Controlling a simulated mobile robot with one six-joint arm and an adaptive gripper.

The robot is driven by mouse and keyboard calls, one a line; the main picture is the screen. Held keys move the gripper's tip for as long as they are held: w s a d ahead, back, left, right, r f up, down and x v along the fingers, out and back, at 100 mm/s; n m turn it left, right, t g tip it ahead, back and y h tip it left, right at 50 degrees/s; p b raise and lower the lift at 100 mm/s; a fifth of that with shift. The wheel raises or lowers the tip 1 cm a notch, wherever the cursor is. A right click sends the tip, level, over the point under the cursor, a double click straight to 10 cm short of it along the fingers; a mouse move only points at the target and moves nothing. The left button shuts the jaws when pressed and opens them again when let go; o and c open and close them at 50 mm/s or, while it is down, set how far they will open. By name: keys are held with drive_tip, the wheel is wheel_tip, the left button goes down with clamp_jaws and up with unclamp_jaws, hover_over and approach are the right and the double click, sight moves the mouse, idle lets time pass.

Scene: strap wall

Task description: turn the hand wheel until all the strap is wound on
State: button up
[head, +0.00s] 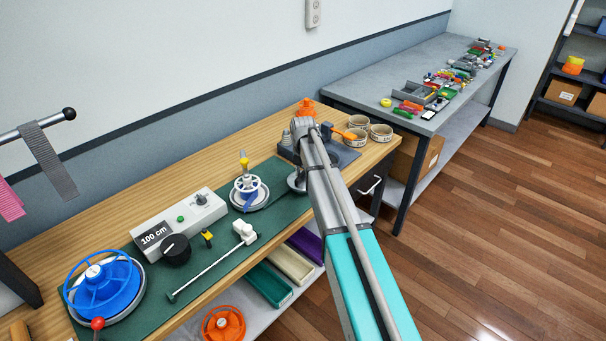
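A large blue wheel (101,287) stands on a round light base on the green mat at the lower left. A red knob (97,323) shows at its front edge. A smaller white and blue wheel (248,188) sits on a round base near the middle of the mat. A grey strap (50,165) and a pink strap (9,203) hang at the left, the grey one over a dark-ended rod. No strap is clearly visible on either wheel. My arm reaches up from the lower right over the bench. My gripper cannot be made out; it is far from the large blue wheel.
A white box (181,224) reading "100 cm" with a black dial stands between the wheels. A white-headed rod (213,260) lies before it. Round tins (358,125) stand at the bench's far end. An orange wheel (223,323) is on the lower shelf. The floor right is clear.

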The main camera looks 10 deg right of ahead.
clamp_jaws()
drive_tip(key=shift+m, duration=0.3)
